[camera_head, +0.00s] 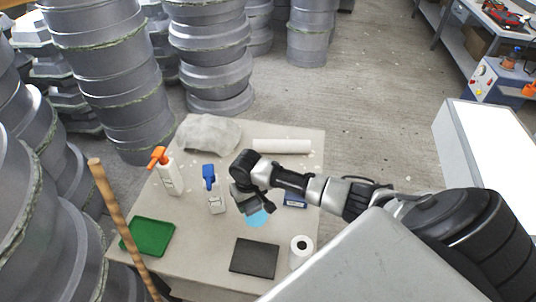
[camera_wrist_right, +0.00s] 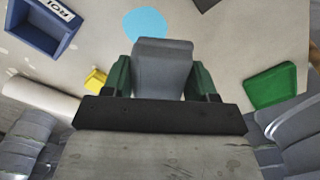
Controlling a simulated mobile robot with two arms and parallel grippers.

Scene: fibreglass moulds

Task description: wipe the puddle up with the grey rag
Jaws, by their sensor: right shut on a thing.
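The puddle is a light blue round patch (camera_head: 257,219) on the beige table top, and it also shows at the top of the wrist view (camera_wrist_right: 145,21). My right gripper (camera_head: 247,192) is over the table just behind the puddle, with its arm coming in from the right. In the wrist view its green fingers (camera_wrist_right: 162,80) are shut on the grey rag (camera_wrist_right: 164,62), which sits between them. The rag's edge overlaps the near edge of the puddle in that view; I cannot tell whether it touches the table. My left gripper is not in view.
A blue-topped spray bottle (camera_head: 214,193) stands close left of my gripper, an orange-topped one (camera_head: 168,174) farther left. A blue box (camera_head: 295,200), white roll (camera_head: 301,251), dark square (camera_head: 254,258), green tray (camera_head: 148,237), grey lump (camera_head: 208,133) and white tube (camera_head: 282,146) are around it.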

